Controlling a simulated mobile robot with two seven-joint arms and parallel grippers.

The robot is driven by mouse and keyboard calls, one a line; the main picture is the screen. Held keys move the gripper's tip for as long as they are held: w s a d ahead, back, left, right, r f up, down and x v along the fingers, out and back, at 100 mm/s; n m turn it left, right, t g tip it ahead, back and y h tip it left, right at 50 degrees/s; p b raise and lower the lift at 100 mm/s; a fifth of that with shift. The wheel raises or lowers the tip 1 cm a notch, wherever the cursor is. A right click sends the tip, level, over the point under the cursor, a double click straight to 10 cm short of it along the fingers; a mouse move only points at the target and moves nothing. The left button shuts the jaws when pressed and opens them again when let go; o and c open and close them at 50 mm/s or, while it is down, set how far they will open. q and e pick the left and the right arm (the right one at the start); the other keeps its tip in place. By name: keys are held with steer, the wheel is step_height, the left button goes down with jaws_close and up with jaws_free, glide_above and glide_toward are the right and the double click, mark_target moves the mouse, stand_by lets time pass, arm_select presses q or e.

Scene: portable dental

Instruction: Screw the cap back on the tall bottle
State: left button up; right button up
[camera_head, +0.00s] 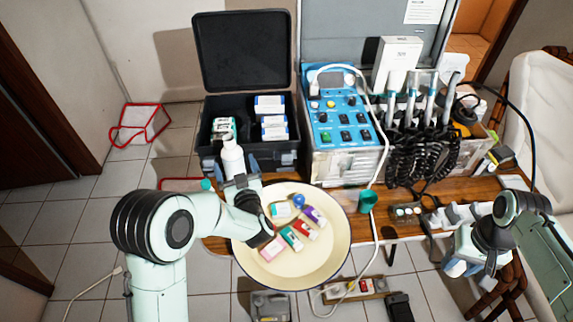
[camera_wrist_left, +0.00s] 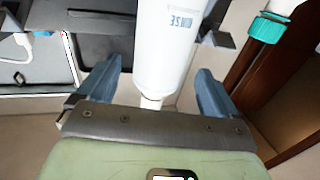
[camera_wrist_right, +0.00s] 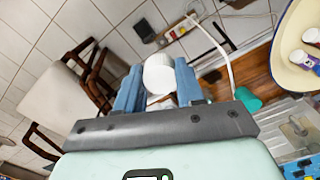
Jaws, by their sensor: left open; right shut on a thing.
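The tall white bottle (camera_head: 233,160) stands upright at the table's left end, in front of the black case; its narrow top is too small to read clearly. My left gripper (camera_head: 240,184) is open at the bottle. In the left wrist view the bottle (camera_wrist_left: 165,50) shows between and beyond the spread blue fingers (camera_wrist_left: 155,95); contact is not visible. My right gripper (camera_head: 468,264) is over at the right, far from the bottle. It is shut on a white, rounded, cap-like piece, seen in the right wrist view (camera_wrist_right: 158,74) between its fingers (camera_wrist_right: 158,85).
A cream basin (camera_head: 335,255) with several small boxes lies right of my left gripper. The open black case (camera_head: 290,158) and blue control unit (camera_head: 345,140) stand behind. A teal cup (camera_head: 367,201) and a cable lie between the arms. A teal-capped item (camera_wrist_left: 267,25) is near the bottle.

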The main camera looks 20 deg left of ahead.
arm_select(q)
steer(key=x, duration=0.5)
steer(key=shift+w+f, duration=0.1)
steer(key=shift+f, duration=0.05)
steer(key=c, duration=1.6)
steer(key=shift+c, duration=0.2)
